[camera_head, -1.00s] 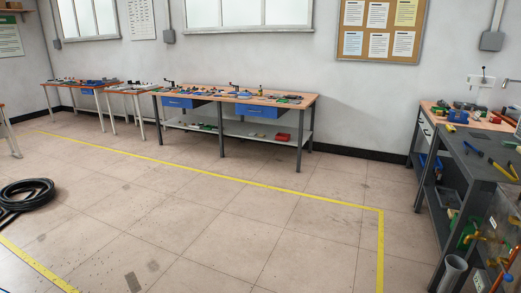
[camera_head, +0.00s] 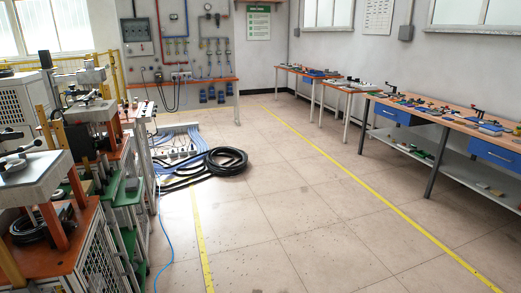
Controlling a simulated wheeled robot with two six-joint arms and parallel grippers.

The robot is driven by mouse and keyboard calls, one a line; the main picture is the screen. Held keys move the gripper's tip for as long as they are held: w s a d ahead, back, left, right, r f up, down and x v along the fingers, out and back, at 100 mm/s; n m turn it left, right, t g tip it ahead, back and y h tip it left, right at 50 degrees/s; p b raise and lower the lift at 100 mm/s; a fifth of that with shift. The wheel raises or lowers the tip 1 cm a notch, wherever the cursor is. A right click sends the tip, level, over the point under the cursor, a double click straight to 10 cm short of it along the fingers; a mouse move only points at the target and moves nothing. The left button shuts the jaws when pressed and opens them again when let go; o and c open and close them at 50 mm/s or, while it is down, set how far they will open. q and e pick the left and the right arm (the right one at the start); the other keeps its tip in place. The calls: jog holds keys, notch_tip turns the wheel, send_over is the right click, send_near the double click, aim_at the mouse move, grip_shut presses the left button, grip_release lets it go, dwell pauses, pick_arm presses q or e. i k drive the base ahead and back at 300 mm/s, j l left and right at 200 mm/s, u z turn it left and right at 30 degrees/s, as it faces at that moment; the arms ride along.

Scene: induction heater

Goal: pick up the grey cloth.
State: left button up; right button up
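I cannot make out a grey cloth in the head view. The long workbench (camera_head: 470,122) on the right holds many small tools and parts, too small to tell apart. Two smaller tables (camera_head: 318,73) stand at the back with more small items on them. Neither of my grippers shows in the view.
Machines on orange-topped stands (camera_head: 60,240) fill the left side. A coil of black hose (camera_head: 222,161) and blue-grey hoses lie on the floor near them. A thin blue cable (camera_head: 164,240) runs across the floor. The tiled floor (camera_head: 300,215) between the yellow lines is clear.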

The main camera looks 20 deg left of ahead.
aim_at(132, 184)
jog(key=i+j+u, duration=0.2)
jog(key=i+u, duration=0.15)
jog(key=i, duration=0.25)
jog(key=i+u, duration=0.35)
jog(key=i, duration=0.2)
jog(key=i+u, duration=0.35)
jog(key=i, duration=0.8)
jog(key=i+l+u, duration=0.1)
jog(key=i, duration=0.45)
jog(key=i+l+u, duration=0.1)
jog(key=i, duration=0.4)
